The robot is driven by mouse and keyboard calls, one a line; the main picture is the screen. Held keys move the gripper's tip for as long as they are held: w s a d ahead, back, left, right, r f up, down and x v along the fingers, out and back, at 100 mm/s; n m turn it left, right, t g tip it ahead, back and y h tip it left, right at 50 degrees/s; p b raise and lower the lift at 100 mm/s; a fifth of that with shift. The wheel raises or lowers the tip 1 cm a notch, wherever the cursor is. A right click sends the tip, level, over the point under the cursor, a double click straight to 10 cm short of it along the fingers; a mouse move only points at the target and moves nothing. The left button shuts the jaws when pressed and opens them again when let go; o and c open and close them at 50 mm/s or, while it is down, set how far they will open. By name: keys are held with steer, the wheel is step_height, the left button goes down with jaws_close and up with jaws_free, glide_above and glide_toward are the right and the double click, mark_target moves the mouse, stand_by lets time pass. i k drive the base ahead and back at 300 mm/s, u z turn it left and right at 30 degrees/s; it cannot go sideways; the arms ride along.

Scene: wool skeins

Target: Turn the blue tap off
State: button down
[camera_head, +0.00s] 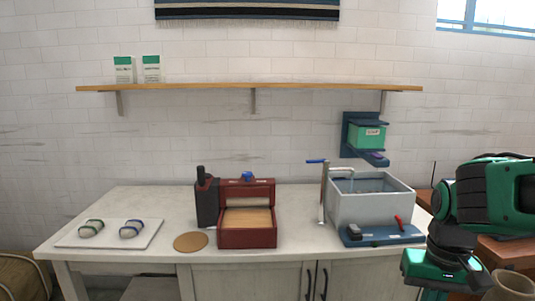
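The tap (323,192) is a slim metal post on the counter, at the left side of a grey basin (372,208). Its blue lever (317,161) sits on top and points to the left. A thin spout reaches right over the basin, which seems to hold water. Whether water is running is too small to tell. My gripper (432,272) is at the lower right, in front of the counter's right end and well apart from the tap. Its fingers are not clearly visible, so I cannot tell its opening.
A blue tray (382,236) with a red-handled tool lies before the basin. A dark red box device (247,236) stands left of the tap. A blue bracket with a green box (368,136) hangs above the basin. A wooden shelf (250,87) spans the wall.

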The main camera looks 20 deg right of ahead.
mark_target(324, 162)
steer(key=z, duration=0.05)
steer(key=i, duration=0.85)
steer(key=z, duration=0.35)
